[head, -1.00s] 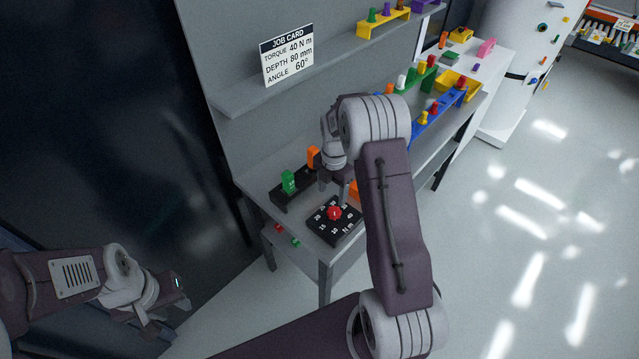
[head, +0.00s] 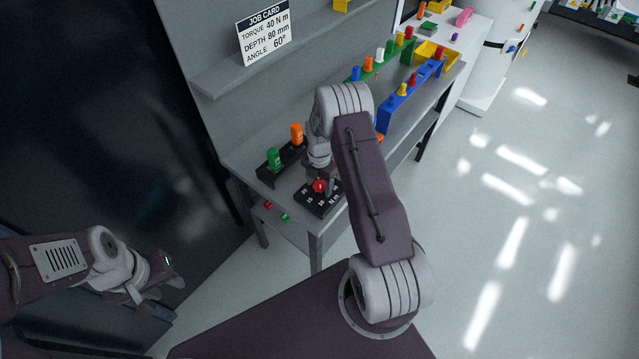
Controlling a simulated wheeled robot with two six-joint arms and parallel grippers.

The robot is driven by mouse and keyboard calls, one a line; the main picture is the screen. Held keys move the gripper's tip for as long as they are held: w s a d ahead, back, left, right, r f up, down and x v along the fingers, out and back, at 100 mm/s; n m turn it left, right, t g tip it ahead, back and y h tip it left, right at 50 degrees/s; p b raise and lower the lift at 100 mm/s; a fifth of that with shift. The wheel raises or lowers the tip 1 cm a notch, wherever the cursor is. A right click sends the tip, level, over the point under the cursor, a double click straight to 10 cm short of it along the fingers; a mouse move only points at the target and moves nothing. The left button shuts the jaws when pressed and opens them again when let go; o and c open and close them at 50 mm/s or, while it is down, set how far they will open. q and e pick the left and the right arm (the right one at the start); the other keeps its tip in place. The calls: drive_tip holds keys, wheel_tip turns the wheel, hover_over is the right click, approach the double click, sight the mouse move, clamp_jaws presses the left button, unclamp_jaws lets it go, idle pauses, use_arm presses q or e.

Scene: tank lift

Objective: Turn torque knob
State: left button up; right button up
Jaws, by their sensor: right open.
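The torque knob (head: 319,186) is a small red knob on a black dial plate (head: 310,204) with white numbers and "N m", near the front edge of the grey bench. My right gripper (head: 321,184) points down at the knob, its fingers open around or just beside it. The arm partly hides the fingers and dial, so contact is unclear. The job card (head: 265,32) on the back panel reads torque 40 N m, depth 80 mm, angle 60°. My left gripper (head: 162,297) is at the lower left, away from the bench, its fingers apart and empty.
A black holder (head: 283,161) with a green tool (head: 274,157) and an orange tool (head: 296,133) stands just behind the dial. Green and blue racks (head: 410,93) and a yellow tray (head: 437,53) are further along the bench. The floor at right is clear.

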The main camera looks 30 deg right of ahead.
clamp_jaws()
